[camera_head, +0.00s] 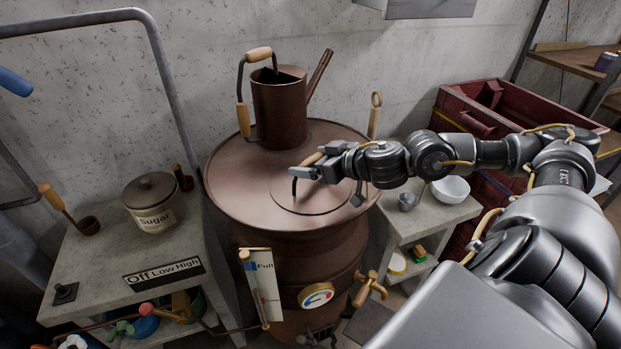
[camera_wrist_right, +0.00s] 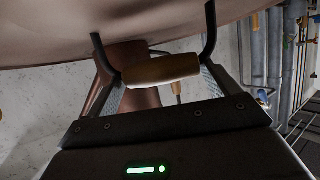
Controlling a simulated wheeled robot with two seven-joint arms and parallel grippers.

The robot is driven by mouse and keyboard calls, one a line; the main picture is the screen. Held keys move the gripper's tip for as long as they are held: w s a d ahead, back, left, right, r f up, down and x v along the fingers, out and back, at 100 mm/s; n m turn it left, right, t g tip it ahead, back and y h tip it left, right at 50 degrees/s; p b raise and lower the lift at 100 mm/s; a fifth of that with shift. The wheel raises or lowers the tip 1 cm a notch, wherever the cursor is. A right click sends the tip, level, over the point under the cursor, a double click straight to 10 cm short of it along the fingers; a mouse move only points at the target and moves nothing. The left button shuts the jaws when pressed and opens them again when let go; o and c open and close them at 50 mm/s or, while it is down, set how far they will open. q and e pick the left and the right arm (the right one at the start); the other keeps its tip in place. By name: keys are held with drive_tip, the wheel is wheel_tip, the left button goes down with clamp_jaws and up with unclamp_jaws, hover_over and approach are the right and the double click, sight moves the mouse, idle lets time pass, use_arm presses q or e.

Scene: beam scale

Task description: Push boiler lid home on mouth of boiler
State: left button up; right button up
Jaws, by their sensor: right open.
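The brown boiler (camera_head: 240,180) stands in the middle of the head view. Its round boiler lid (camera_head: 312,205) lies on the mouth in the boiler's top and looks about flat; I cannot tell whether it is fully seated. The lid has a dark bracket handle with a wooden grip, which shows in the right wrist view (camera_wrist_right: 162,69). My right gripper (camera_head: 316,172) is at this handle. Its jaws are open, with the wooden grip between or just beyond the fingers. The gripper hides part of the handle and lid. My left gripper is not in view.
A brown watering can (camera_head: 279,110) stands on the boiler top behind the lid. A level gauge (camera_head: 262,285), dial (camera_head: 316,296) and tap (camera_head: 369,287) are on the boiler's front. A sugar jar (camera_head: 153,202) stands on the left counter. A white bowl (camera_head: 450,189) stands on the right shelf.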

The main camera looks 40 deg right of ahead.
drive_tip(key=shift+w+a+f, duration=0.15)
drive_tip(key=shift+w+f, duration=0.05)
drive_tip(key=shift+w, duration=0.25)
drive_tip(key=c, duration=1.4)
drive_tip(key=shift+r, duration=0.1)
